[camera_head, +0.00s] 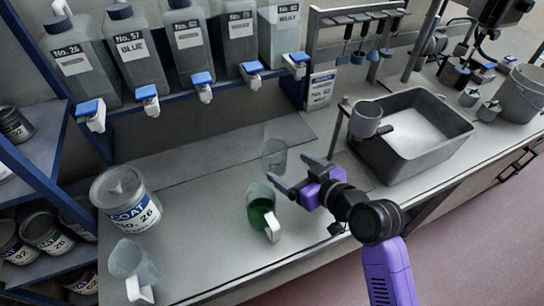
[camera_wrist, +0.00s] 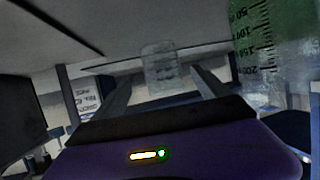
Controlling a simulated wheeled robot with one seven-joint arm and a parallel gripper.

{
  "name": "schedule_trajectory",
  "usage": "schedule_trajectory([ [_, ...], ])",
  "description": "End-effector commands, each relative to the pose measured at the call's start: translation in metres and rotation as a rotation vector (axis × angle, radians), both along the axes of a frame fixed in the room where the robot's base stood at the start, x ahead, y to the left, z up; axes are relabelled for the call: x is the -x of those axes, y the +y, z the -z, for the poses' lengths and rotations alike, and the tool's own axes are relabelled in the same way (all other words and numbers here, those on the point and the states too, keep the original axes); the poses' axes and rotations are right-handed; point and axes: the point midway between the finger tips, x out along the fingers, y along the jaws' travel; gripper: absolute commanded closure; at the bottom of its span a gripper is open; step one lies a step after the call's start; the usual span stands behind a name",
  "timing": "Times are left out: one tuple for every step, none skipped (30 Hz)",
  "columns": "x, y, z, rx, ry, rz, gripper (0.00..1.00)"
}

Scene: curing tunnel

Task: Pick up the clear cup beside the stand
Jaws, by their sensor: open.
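A clear, empty cup (camera_head: 274,155) stands upright on the bench just beyond my fingertips. In the wrist view the clear cup (camera_wrist: 162,65) shows ahead, between my two fingers and apart from them. My gripper (camera_head: 290,173) is open and empty, low over the bench, pointing at the cup. Its fingers also show in the wrist view (camera_wrist: 167,88). A thin stand (camera_head: 339,130) rises to the right of the cup, by the basin. A grey cup (camera_head: 366,117) is at the stand, over the basin's left edge.
A jug with green liquid (camera_head: 261,208) stands close to my gripper's left; it fills the wrist view's upper right (camera_wrist: 275,45). A grey basin (camera_head: 436,150) is at right. A paint can (camera_head: 126,200) and a clear jug (camera_head: 132,263) are at left. Bottles (camera_head: 137,50) line the shelf above.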

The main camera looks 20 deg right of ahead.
Motion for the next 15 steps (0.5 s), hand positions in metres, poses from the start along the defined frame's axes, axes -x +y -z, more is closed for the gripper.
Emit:
schedule_trajectory([
  [-0.004,0.001,0.001,0.005,-0.001,-0.003,0.14],
  [-0.006,0.001,0.001,0.006,-0.002,-0.004,0.14],
  [-0.01,0.003,0.003,0.005,-0.001,-0.003,0.14],
  [-0.013,0.003,0.004,0.005,-0.002,-0.003,0.14],
  [-0.016,0.004,0.005,0.005,-0.002,-0.003,0.14],
  [-0.02,0.005,0.007,0.005,-0.002,-0.003,0.14],
  [-0.022,0.006,0.007,0.006,-0.002,-0.003,0.14],
  [-0.024,0.006,0.008,0.006,-0.002,-0.003,0.14],
  [-0.028,0.007,0.01,0.005,-0.001,-0.002,0.14],
  [-0.031,0.008,0.01,0.006,-0.002,-0.001,0.14],
  [-0.035,0.009,0.012,0.006,-0.001,-0.001,0.14],
  [-0.04,0.012,0.013,0.006,-0.002,-0.003,0.14],
  [-0.044,0.013,0.014,0.005,-0.002,-0.002,0.14],
  [-0.048,0.014,0.016,0.005,-0.002,-0.002,0.14],
  [-0.053,0.015,0.019,0.005,-0.002,-0.001,0.14],
])
